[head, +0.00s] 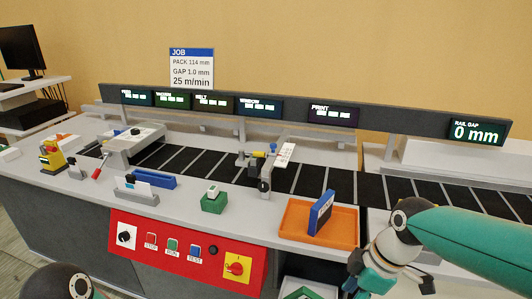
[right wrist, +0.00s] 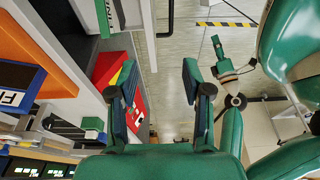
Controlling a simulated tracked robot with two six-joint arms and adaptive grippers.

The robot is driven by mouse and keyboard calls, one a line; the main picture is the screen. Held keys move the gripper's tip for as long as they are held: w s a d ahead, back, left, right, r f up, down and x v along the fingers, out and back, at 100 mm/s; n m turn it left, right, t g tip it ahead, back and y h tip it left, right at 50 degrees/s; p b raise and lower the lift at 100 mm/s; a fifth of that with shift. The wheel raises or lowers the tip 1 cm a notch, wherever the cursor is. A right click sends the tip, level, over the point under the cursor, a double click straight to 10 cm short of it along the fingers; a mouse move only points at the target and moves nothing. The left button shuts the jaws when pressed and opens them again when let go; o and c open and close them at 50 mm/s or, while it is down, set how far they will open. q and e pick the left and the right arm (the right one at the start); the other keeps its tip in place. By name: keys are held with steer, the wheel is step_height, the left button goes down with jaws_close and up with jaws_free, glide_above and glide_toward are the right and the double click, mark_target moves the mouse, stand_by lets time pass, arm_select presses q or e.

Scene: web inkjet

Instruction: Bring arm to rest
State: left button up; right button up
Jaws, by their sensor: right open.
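My right arm comes in from the right in the head view, with its teal link over the right end of the machine. My right gripper (right wrist: 160,70) is open and empty in the right wrist view, its two fingers wide apart with floor and the console edge behind them. Only a dark round joint of mine shows at the bottom left of the head view; my left gripper is not seen.
A blue-and-white block (head: 321,212) stands in the orange tray. A red control panel (head: 185,252) is on the machine's front. A small green block (head: 213,201) sits on the deck. A dark belt (head: 320,182) runs behind. The rail gap display (head: 478,132) reads 0 mm.

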steer(key=s+a+f+m+g, duration=0.1)
steer(key=s+f+m, duration=0.3)
steer(key=f, duration=0.7)
steer(key=s+a+f+m+g+y, duration=0.1)
steer(key=s+a+f+m, duration=0.1)
steer(key=s+f+m, duration=0.2)
steer(key=s+a+f+m+g, duration=0.1)
steer(key=s+f+m, duration=0.3)
steer(key=s+f, duration=0.5)
step_height(320, 180, down, 10)
steer(key=shift+s+a+r+m+y+b, duration=0.2)
steer(key=shift+a+m+y+b, duration=0.1)
steer(key=shift+a, duration=0.15)
steer(key=shift+o, duration=0.5)
steer(key=w+m+t, duration=0.2)
steer(key=w, duration=0.1)
steer(key=w+m, duration=0.1)
steer(key=m, duration=0.1)
steer(key=shift+w+d+f+t, duration=0.2)
steer(key=shift+d+f+t, duration=0.05)
steer(key=shift+t, duration=0.15)
steer(key=shift+c, duration=1.1)
